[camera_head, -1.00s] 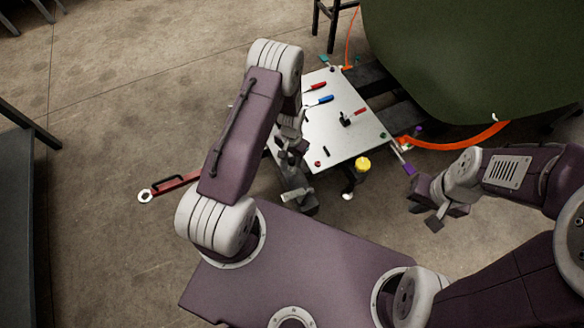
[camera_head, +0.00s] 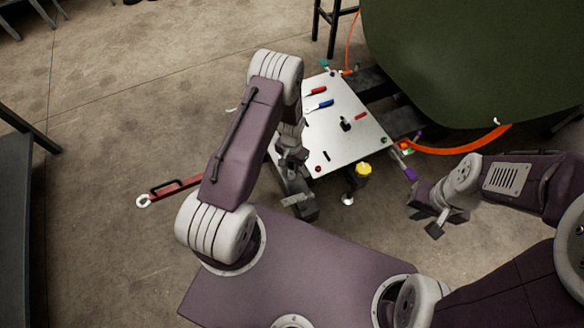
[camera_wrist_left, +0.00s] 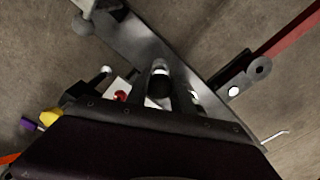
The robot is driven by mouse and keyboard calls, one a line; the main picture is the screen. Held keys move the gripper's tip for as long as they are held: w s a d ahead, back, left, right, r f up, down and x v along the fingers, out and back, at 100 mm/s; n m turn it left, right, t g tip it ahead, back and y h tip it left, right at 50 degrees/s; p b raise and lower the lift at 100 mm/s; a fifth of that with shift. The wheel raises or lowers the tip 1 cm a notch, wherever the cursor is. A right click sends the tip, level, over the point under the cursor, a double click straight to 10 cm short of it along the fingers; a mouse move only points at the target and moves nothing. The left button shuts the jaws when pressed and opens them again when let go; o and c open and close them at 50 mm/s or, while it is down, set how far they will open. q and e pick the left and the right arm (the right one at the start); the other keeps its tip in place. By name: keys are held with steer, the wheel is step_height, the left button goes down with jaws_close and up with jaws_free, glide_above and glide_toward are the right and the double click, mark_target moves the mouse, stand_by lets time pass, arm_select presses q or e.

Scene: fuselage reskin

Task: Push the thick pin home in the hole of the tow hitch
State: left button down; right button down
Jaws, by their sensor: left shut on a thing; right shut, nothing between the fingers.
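My left gripper (camera_head: 291,160) is low beside the left edge of the white work board, over a dark grey metal beam (camera_head: 299,193) that looks like the tow hitch. In the left wrist view my left gripper (camera_wrist_left: 165,88) is shut on a short dark cylinder with a pale band, which looks like the thick pin (camera_wrist_left: 159,82). Behind it the grey beam (camera_wrist_left: 135,38) runs diagonally. The hole and the pin's lower end are hidden, so I cannot tell how deep the pin sits. My right gripper (camera_head: 437,216) is shut and empty, off to the right.
The white board (camera_head: 345,140) holds several small tools, including a red-handled one (camera_head: 317,90) and a blue-handled one (camera_head: 320,105). A yellow-capped object (camera_head: 363,169) is at its near edge. A red bar with a ring end (camera_head: 175,187) lies left. A green fuselage (camera_head: 480,60) stands back right.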

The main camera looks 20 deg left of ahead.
arm_select(q)
steer(key=shift+r+p, duration=2.15)
steer(key=shift+r, duration=0.45)
steer(key=shift+r, duration=0.1)
step_height(320, 180, up, 3)
steer(key=p, duration=0.2)
steer(key=shift+p, duration=0.4)
